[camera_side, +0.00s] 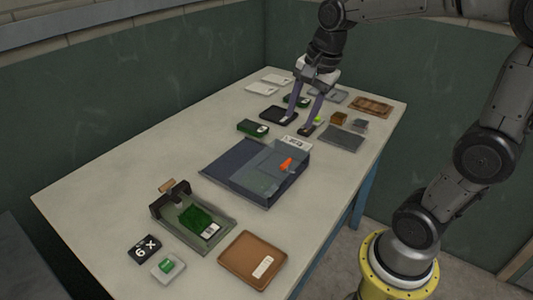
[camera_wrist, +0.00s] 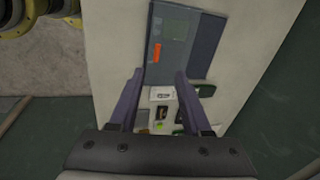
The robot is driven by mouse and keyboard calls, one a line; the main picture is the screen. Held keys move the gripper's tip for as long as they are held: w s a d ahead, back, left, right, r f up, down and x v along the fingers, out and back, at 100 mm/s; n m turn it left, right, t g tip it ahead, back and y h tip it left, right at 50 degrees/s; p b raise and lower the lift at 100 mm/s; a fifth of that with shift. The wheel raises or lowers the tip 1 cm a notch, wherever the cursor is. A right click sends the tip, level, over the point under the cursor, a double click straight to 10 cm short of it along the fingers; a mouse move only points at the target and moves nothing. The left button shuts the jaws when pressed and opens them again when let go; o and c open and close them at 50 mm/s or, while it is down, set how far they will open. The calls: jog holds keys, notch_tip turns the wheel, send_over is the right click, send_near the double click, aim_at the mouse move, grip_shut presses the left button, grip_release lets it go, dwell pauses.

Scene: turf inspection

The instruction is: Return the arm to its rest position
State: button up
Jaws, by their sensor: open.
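My gripper (camera_side: 299,124) is above the far half of the table in the side view, pointing down with its two purple-grey fingers spread apart. Nothing shows between them. The fingertips look close to the table top, beside a black tray (camera_side: 273,115) and a small item with a bright green ball (camera_side: 318,120). Whether they touch anything I cannot tell. In the wrist view my gripper (camera_wrist: 158,74) is also open, with a white label and small items seen beyond and between the fingers.
A dark blue-grey case (camera_side: 228,160) with an orange item (camera_side: 286,164) lies mid-table. Trays and small boxes crowd the far end. The left table edge is clear.

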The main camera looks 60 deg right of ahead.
jog(key=s+a+f+n+t, duration=0.1)
jog(key=s+a+n, duration=0.2)
jog(key=s+n, duration=0.4)
jog(key=s+a+f+n+t, duration=0.1)
jog(key=s+a+n, duration=0.2)
jog(key=s+n, duration=0.4)
jog(key=n, duration=0.3)
jog(key=shift+t, duration=0.3)
jog(key=shift+a, duration=0.1)
jog(key=shift+c, duration=0.3)
dwell(0.9)
